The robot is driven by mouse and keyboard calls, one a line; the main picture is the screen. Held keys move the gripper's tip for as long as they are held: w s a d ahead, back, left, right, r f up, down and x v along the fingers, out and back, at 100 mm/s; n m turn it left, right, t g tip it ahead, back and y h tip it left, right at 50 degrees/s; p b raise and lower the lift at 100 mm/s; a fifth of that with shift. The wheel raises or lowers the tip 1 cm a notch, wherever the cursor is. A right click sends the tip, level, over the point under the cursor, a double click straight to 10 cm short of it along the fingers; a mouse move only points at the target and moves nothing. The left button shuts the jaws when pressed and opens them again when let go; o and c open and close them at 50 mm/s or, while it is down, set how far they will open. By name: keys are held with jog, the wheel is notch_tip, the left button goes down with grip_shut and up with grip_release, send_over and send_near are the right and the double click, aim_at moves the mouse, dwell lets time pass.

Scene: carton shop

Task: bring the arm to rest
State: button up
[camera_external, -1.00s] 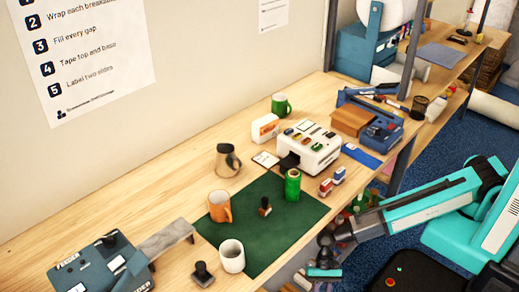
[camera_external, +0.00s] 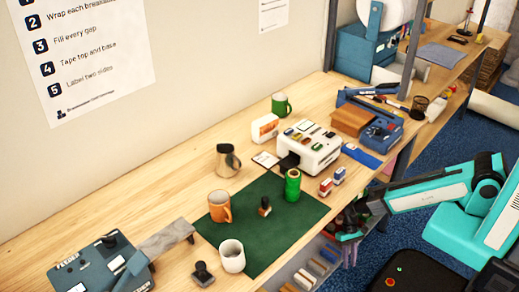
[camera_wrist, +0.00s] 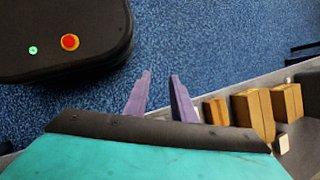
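My gripper (camera_wrist: 160,75) shows in the wrist view as two purple fingers, apart, with only blue floor between them. It is open and empty. In the external view the teal and grey arm reaches from the right, and its dark wrist end (camera_external: 352,218) hangs beside the front edge of the workbench (camera_external: 120,215), low near the shelf below.
On the bench a green mat (camera_external: 262,250) carries an orange mug (camera_external: 219,207), a white mug (camera_external: 232,257) and a green cylinder (camera_external: 292,186). Cartons (camera_wrist: 253,112) stand on the shelf below. My black base (camera_wrist: 65,40) is close to the gripper. Blue floor lies open between.

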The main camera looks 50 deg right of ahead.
jog(key=s+d+n+h+p, duration=0.1)
jog(key=s+d, duration=0.2)
jog(key=d, duration=0.4)
jog(key=s+d+r+n+g+h+p, duration=0.1)
jog(key=s+d+n, duration=0.1)
jog(key=d, duration=0.5)
jog(key=s+d+r+n+h+p, duration=0.1)
jog(key=s+d, duration=0.2)
jog(key=d, duration=0.5)
jog(key=shift+s+h, duration=0.3)
jog(key=shift+h, duration=0.1)
